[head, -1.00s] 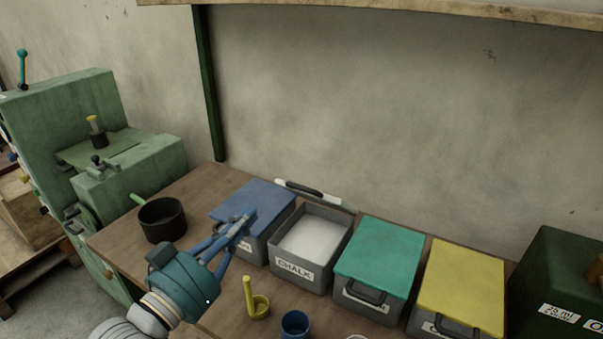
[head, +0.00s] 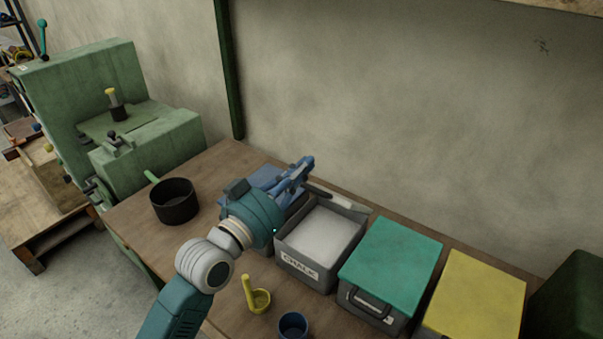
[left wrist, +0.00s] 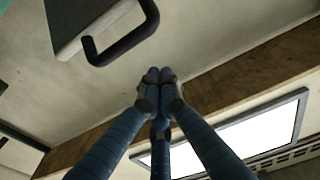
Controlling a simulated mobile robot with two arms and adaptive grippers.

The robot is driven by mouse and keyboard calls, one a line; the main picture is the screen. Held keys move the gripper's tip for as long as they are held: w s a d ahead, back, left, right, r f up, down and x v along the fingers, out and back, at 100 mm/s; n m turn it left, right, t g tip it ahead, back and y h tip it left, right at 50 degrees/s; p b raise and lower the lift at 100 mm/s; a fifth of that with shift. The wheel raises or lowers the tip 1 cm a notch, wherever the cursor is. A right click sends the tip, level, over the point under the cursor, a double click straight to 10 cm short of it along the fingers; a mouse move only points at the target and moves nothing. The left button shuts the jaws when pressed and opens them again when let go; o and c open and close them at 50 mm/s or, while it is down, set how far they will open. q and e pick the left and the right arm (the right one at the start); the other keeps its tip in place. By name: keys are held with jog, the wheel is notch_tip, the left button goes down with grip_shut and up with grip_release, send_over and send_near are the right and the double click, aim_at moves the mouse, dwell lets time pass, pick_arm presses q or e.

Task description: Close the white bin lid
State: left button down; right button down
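The grey bin labelled CHALK (head: 310,268) stands open on the bench, with pale contents inside. Its white lid (head: 350,203) is raised at the back edge, seen almost edge-on in the head view. A black handle (head: 320,193) is on the lid. In the left wrist view the handle (left wrist: 122,45) and part of the lid (left wrist: 82,18) show at upper left, apart from the fingers. My left gripper (head: 303,169) is left of the lid, over the blue-lidded bin; its fingertips are together and empty in the left wrist view (left wrist: 160,78). My right gripper is out of view.
The blue-lidded bin (head: 262,176) is partly hidden by my left arm. Green-lidded (head: 392,255) and yellow-lidded (head: 476,295) bins stand to the right. A black pan (head: 174,205), yellow holder (head: 259,301) and blue cup (head: 293,325) are on the bench. The wall rises behind.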

pick_arm(q)
jog(key=f, duration=0.2)
jog(key=f+p, duration=0.1)
jog(key=shift+s+a+f, duration=0.15)
jog(key=shift+s+a, duration=0.05)
jog(key=shift+s, duration=0.05)
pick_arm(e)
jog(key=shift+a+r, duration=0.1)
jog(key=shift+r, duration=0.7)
pick_arm(q)
jog(key=shift+w, duration=0.1)
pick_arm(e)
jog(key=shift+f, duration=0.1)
